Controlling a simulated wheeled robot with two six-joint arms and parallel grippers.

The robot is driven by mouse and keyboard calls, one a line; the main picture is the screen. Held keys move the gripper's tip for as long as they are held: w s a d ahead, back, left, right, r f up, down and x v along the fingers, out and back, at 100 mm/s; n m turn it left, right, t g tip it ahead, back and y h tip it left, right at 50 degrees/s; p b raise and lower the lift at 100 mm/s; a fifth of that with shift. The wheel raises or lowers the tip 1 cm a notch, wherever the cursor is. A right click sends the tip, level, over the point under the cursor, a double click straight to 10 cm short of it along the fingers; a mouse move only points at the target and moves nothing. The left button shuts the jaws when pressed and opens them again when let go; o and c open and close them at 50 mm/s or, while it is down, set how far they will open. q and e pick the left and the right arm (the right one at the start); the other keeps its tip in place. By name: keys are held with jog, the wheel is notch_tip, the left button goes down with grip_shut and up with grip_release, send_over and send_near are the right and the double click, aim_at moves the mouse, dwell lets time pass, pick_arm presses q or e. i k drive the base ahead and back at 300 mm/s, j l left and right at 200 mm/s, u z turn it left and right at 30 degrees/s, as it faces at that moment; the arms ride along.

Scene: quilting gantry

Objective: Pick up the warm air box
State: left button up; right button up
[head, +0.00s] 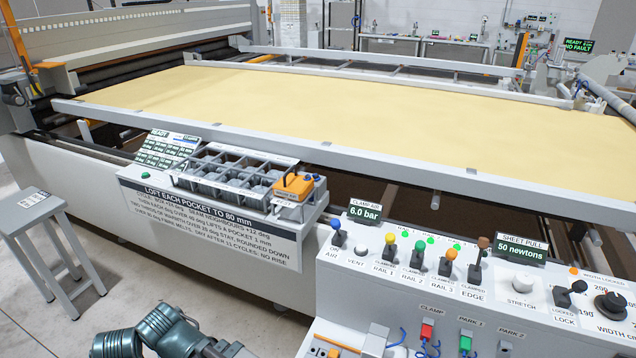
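A small orange box with a dark top fitting (293,187), which looks like the warm air box, sits at the right end of a grey compartment rack (240,172) on the front of the quilting frame. Its lower part is partly hidden by the rack's edge. Part of my teal and grey arm shows at the bottom left, low and well apart from the box. Neither gripper's fingers can be seen.
A lettered sign panel (205,215) hangs below the rack. A control console (470,280) with upright coloured levers stands close on the right. A grey stool (45,240) is at the left. Cream fabric (330,105) spreads behind the front rail (400,172). The floor below the sign is clear.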

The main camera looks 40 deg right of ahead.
aim_at(292, 186)
jog(key=i+z, duration=0.2)
jog(key=z, duration=0.25)
jog(key=i+z, duration=0.2)
jog(key=z, duration=0.25)
jog(key=i+z, duration=0.15)
jog(key=z, duration=0.3)
